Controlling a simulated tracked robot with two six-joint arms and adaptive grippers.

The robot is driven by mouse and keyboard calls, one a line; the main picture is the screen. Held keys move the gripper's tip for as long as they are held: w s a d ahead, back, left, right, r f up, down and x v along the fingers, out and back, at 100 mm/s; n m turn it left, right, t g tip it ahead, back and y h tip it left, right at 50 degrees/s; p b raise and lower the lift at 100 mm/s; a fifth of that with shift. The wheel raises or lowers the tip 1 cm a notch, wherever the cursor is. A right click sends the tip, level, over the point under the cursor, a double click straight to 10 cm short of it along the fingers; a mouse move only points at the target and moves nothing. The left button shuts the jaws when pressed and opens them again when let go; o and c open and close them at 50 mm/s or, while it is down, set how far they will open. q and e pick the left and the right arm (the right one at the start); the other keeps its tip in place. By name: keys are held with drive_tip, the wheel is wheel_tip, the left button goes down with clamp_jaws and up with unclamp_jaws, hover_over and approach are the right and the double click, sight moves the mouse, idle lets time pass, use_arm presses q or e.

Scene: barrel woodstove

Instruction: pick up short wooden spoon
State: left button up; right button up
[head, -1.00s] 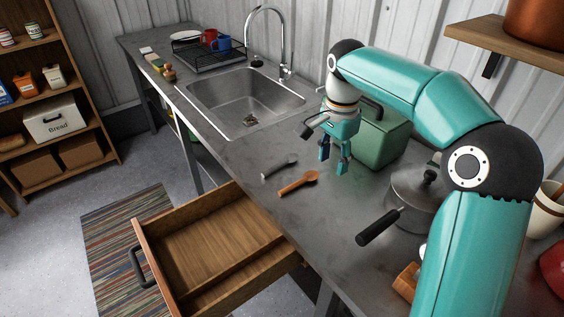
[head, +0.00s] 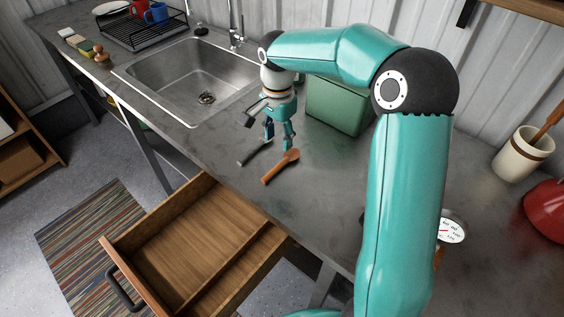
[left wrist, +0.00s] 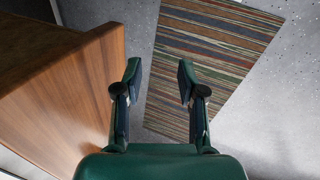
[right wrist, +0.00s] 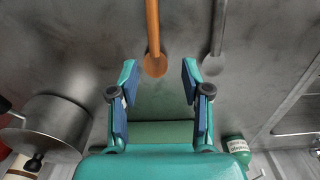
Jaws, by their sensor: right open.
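The short wooden spoon (head: 281,166) lies on the grey counter (head: 327,210), its bowl end toward my right gripper. In the right wrist view its bowl (right wrist: 155,64) shows between and just beyond the fingertips, with the handle running up out of frame. My right gripper (head: 279,143) points down near the bowl, open and empty; its open fingers also show in the right wrist view (right wrist: 159,76). My left gripper (left wrist: 159,78) is open and empty beside a wooden panel, over the floor; it is out of the head view.
A grey spoon (head: 255,153) lies close left of the wooden one. A green box (head: 338,106) stands behind my right gripper. The sink (head: 190,85) is to the left. An open drawer (head: 195,245) juts out in front. A metal pot (right wrist: 55,125) shows in the right wrist view.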

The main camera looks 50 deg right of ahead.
sight(280, 164)
wheel_tip(280, 164, down, 3)
drive_tip(key=f, duration=0.2)
drive_tip(key=s+f+p, duration=0.1)
drive_tip(key=f, duration=0.1)
drive_tip(key=shift+a+f, duration=0.15)
drive_tip(key=shift+a, duration=0.05)
drive_tip(key=shift+f, duration=0.55)
clamp_jaws()
